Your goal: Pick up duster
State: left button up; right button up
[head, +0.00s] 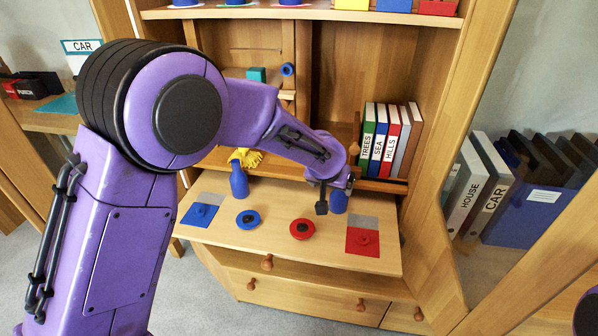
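A yellow, fringed duster-like thing (250,158) shows behind the neck of a blue bottle-shaped thing (239,184) at the back of the pull-out shelf. I cannot tell whether the two are joined. A second blue thing (338,202) stands to the right, its upper part hidden by my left gripper. My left gripper (328,200) hangs over the shelf, right of the yellow thing and apart from it. One dark finger shows; its opening is unclear, and so is whether it touches the second blue thing. My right gripper is out of view.
The wooden pull-out shelf (275,252) holds a blue disc (248,218), a red disc (302,229), a blue square (199,215) and a red square (363,242). Books (378,140) stand behind at right. Cabinet panels flank both sides. Drawers lie below.

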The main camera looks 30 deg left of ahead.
aim_at(248, 158)
jog(key=u, duration=1.25)
